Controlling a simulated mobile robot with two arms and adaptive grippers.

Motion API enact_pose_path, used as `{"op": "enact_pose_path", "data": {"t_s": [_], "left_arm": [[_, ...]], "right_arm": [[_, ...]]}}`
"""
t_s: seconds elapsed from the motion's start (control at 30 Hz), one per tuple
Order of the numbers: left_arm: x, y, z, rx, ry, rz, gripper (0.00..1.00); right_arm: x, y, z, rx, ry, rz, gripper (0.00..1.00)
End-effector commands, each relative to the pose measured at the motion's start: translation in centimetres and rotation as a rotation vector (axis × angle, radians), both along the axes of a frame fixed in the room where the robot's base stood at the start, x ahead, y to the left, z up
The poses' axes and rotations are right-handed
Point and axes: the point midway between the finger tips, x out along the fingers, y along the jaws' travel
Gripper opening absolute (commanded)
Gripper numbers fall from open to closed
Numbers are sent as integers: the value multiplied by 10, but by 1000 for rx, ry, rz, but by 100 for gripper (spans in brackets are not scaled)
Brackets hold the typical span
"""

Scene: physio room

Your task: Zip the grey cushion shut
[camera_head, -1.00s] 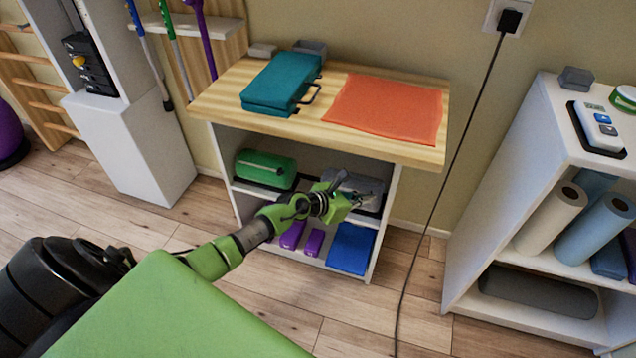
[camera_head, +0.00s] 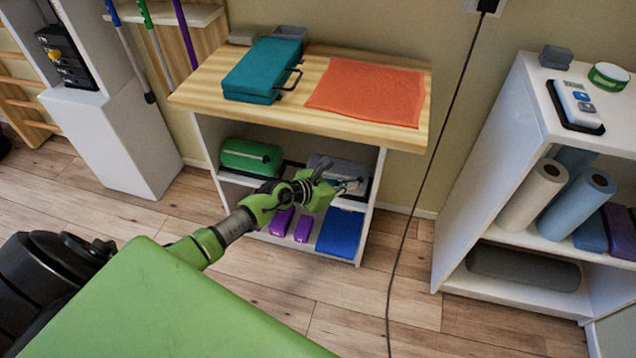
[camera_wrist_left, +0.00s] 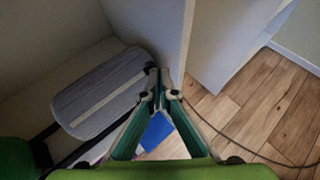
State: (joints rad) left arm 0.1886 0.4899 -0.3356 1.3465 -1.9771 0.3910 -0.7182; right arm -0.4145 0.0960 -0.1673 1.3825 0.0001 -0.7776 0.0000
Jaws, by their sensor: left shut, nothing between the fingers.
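The grey cushion (camera_head: 325,163) lies on the middle shelf of the white shelf unit, partly hidden behind my left gripper (camera_head: 349,186). In the left wrist view the grey cushion (camera_wrist_left: 88,88) shows a pale straight strip (camera_wrist_left: 105,92) along its length. My left gripper (camera_wrist_left: 160,80) is shut and empty, its tips close to the cushion's dark right end. Whether they touch it I cannot tell. A zip pull cannot be made out. My right gripper is not in view.
A green cushion (camera_head: 250,157) lies left on the same shelf. Purple blocks (camera_head: 281,221) and a blue item (camera_head: 341,232) are below. The wooden top (camera_head: 305,77) overhangs the shelf. A black cable (camera_head: 412,200) hangs right of the unit. A green padded surface (camera_head: 170,315) fills the foreground.

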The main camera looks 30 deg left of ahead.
Motion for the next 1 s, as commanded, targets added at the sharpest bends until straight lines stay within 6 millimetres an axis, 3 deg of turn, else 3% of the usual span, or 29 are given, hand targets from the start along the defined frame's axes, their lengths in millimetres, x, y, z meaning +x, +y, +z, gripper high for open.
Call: {"op": "enact_pose_path", "data": {"t_s": [0.3,0.5,1.0], "left_arm": [[-52,24,27,2,1,0,0],[-73,35,40,1,1,1,0],[-79,38,45,-1,-1,1,0]], "right_arm": [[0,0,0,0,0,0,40],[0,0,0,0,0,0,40],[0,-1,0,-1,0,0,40]]}}
